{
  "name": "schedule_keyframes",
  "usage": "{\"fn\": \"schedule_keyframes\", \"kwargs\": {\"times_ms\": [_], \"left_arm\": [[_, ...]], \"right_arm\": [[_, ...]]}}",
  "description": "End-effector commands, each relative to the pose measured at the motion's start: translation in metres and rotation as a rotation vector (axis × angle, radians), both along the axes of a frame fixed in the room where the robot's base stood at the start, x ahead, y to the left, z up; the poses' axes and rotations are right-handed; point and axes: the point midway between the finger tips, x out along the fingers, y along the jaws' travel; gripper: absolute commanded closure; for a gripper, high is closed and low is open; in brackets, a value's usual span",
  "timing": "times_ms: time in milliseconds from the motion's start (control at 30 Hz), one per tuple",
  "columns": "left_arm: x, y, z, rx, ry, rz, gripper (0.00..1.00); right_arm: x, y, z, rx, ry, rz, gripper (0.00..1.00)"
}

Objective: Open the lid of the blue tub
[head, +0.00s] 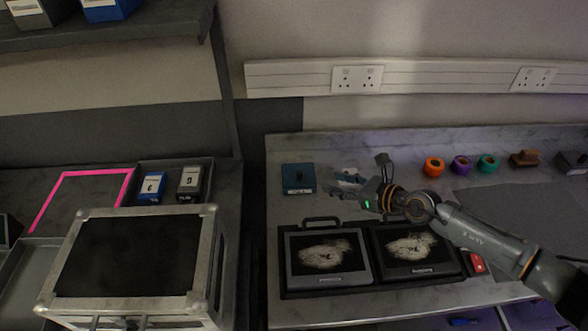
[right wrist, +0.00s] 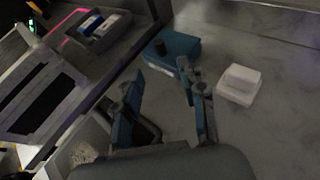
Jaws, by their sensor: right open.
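The blue tub (head: 298,179) stands near the back left of the right-hand worktop, with a dark knob on its top. It also shows in the right wrist view (right wrist: 180,50), just beyond the fingertips. Its top looks closed, though the lid seam is too small to make out. My right gripper (head: 346,178) is to the right of the tub, apart from it, with its fingers pointing left toward it. In the right wrist view the fingers (right wrist: 160,76) are spread with nothing between them. My left gripper is not in view.
A small white box (right wrist: 238,84) stands right of the tub in the right wrist view. Two black cases with pictures (head: 325,258) lie in front of my right gripper. Orange, purple and teal rolls (head: 461,165) stand at the back. A metal-edged case (head: 212,225) is at the left.

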Motion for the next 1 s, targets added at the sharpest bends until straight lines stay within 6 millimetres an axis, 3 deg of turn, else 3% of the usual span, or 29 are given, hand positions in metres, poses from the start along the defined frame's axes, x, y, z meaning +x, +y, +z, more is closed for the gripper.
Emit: {"fn": "schedule_keyframes", "kwargs": {"times_ms": [267,600,1000], "left_arm": [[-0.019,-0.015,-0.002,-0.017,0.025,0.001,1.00],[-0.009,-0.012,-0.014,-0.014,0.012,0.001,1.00],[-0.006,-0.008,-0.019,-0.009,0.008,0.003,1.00]], "right_arm": [[0.029,0.031,-0.016,0.001,-0.002,0.004,0.59],[0.073,0.076,-0.044,0.002,-0.001,0.003,0.59],[0.088,0.090,-0.051,0.001,-0.002,0.002,0.59]]}}
